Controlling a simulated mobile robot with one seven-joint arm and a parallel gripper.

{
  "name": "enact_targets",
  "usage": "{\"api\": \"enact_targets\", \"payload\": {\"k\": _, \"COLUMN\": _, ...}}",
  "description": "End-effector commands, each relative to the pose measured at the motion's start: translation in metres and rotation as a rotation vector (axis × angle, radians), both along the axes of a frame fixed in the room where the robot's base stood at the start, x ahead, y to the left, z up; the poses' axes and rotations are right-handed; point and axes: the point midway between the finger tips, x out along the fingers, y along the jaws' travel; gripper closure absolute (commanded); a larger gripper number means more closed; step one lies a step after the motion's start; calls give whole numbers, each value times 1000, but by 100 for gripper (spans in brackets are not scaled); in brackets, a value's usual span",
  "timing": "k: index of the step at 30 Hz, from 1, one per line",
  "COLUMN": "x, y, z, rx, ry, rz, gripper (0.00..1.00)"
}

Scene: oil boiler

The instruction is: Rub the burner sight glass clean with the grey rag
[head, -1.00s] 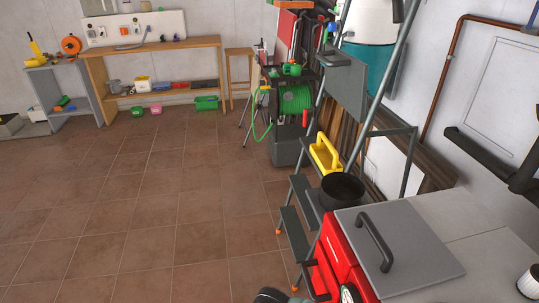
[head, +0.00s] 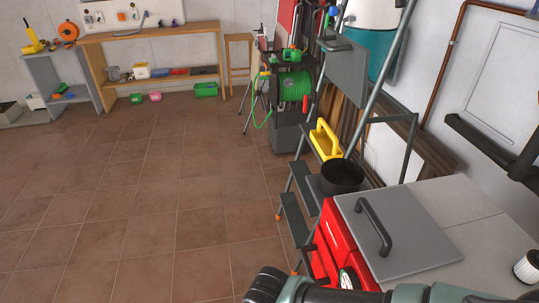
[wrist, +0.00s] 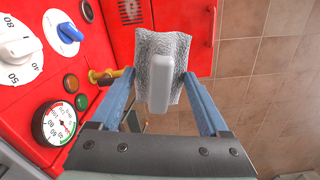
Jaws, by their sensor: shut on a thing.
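In the wrist view, my gripper (wrist: 158,82) has blue fingers shut on the grey rag (wrist: 172,50), a crinkled pale cloth with a light block-shaped grip on it. The rag is held in front of the red boiler (wrist: 165,14); I cannot tell whether it touches it. A brass fitting with a dark end (wrist: 104,76) sticks out of the boiler left of the rag, partly behind the left finger. I cannot tell whether it is the burner sight glass. In the head view the gripper and rag are not visible.
The boiler panel carries a round gauge (wrist: 56,123), a white dial (wrist: 17,48) and a blue knob (wrist: 68,32). In the head view, a grey lid with a black handle (head: 408,235) tops the boiler, beside a stepladder (head: 298,222). Tiled floor at left is clear.

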Motion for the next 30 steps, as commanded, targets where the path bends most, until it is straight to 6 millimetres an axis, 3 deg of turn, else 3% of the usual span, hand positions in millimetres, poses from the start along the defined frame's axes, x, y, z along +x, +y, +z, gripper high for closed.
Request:
{"api": "enact_targets", "payload": {"k": 10, "x": -1, "y": 0, "z": -2, "rx": 0, "ry": -3, "rz": 0, "gripper": 66}}
{"api": "enact_targets", "payload": {"k": 19, "x": 32, "y": -1, "z": 39, "rx": -2, "ry": -3, "rz": 0, "gripper": 66}}
{"api": "enact_targets", "payload": {"k": 30, "x": 1, "y": 0, "z": 3, "rx": 5, "ry": 7, "rz": 2, "gripper": 66}}
